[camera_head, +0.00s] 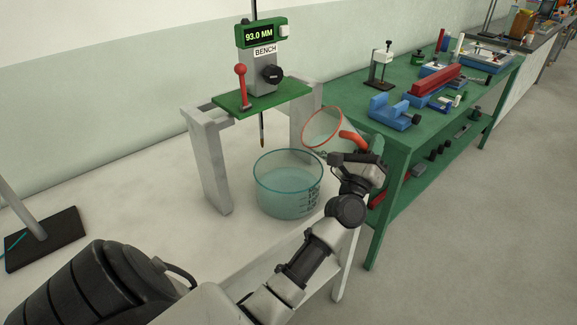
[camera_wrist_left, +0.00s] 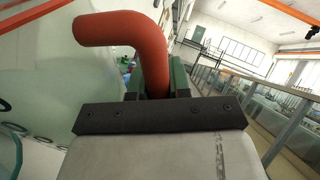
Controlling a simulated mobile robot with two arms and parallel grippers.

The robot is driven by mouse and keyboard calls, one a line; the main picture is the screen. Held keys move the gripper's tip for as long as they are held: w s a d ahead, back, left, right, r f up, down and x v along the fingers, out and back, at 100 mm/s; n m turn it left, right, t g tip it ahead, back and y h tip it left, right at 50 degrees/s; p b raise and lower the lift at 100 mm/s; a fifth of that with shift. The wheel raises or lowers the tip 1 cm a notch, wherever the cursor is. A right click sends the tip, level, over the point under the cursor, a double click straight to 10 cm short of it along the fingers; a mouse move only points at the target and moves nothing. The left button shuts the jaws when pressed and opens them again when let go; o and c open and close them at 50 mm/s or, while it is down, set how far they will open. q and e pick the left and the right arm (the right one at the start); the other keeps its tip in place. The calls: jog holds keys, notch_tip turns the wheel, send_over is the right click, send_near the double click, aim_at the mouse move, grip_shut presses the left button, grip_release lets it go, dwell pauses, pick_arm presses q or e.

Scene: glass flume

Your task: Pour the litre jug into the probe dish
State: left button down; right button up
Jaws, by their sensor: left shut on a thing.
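The litre jug (camera_head: 321,129) is clear with an orange-red rim and a thick orange handle (camera_wrist_left: 112,29). It is tilted, its mouth turned left, above and beside the right rim of the probe dish. My left gripper (camera_head: 352,157) is shut on the handle; it shows close up in the left wrist view (camera_wrist_left: 163,78). The probe dish (camera_head: 287,190) is a clear, bluish round vessel with dark marks on its right side, standing on the pale table and holding pale liquid. I cannot make out a stream from the jug. My right gripper is out of view.
A grey stand with a green plate (camera_head: 262,98), a red lever and a "93.0 MM" display (camera_head: 260,35) straddles behind the dish. A thin probe (camera_head: 262,130) hangs from it. A green bench (camera_head: 385,133) with blue and red tools stands right. A black-based stand (camera_head: 44,240) is left.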

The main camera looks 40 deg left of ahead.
pick_arm(q)
jog(key=shift+s+a+n+y+b, duration=0.1)
jog(key=shift+s+n+y+b, duration=0.05)
jog(key=shift+n+y+b, duration=0.45)
jog(key=shift+s+a+r+n+y+b, duration=0.1)
jog(key=shift+s+r+n+y+b, duration=0.05)
jog(key=shift+n+y+b, duration=0.4)
jog(key=shift+s+a+r+n+y+b, duration=0.1)
jog(key=shift+n+y+b, duration=0.25)
jog(key=shift+n+b, duration=0.35)
jog(key=shift+s+a+r+n+y+b, duration=0.1)
jog(key=shift+s+r+n+y+b, duration=0.15)
jog(key=shift+r+n+y+b, duration=0.45)
jog(key=shift+s+a+r+n+y+b, duration=0.1)
jog(key=shift+s+r+n+y+b, duration=0.15)
jog(key=shift+n+y+b, duration=0.75)
dwell(3.4)
jog(key=shift+w+r+m, duration=0.1)
jog(key=shift+r+m, duration=0.05)
jog(key=shift+m, duration=0.1)
